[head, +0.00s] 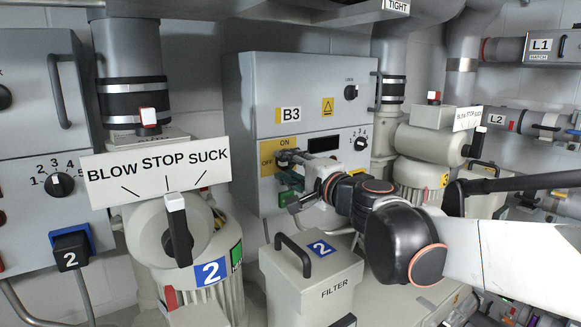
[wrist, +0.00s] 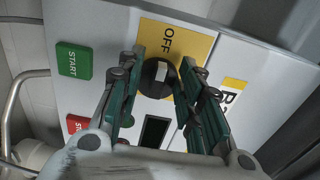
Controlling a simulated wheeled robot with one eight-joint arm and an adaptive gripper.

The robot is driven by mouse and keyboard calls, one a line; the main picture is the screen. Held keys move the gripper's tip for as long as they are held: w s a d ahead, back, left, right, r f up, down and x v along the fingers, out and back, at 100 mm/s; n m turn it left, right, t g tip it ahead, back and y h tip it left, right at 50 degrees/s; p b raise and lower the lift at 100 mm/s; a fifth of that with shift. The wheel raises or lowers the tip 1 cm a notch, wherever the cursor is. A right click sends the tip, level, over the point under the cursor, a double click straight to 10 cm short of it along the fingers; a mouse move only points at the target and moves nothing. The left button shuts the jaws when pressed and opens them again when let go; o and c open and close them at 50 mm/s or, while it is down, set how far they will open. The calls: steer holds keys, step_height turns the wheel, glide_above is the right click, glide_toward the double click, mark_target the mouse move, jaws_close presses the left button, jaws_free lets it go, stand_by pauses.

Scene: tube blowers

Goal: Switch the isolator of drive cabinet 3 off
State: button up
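Drive cabinet 3, the grey B3 cabinet (head: 262,95), stands in the middle of the head view. Its isolator is a dark round knob with a pale bar (wrist: 160,76) on a yellow ON/OFF plate (head: 266,150). In the wrist view the OFF word shows just above the knob; the ON word shows in the head view. My gripper (head: 290,170) is at the plate. In the wrist view my gripper (wrist: 163,62) is open, its green fingers on either side of the knob with gaps visible. I cannot tell the knob's setting for sure.
A green START button (wrist: 73,61) and a red button (wrist: 76,124) lie left of my fingers. A dark display (head: 323,144) and a numbered dial (head: 361,143) are on the same cabinet. A filter box (head: 312,270) stands below my arm. Blower 2's lever (head: 177,228) is at left.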

steer(key=v, duration=1.2)
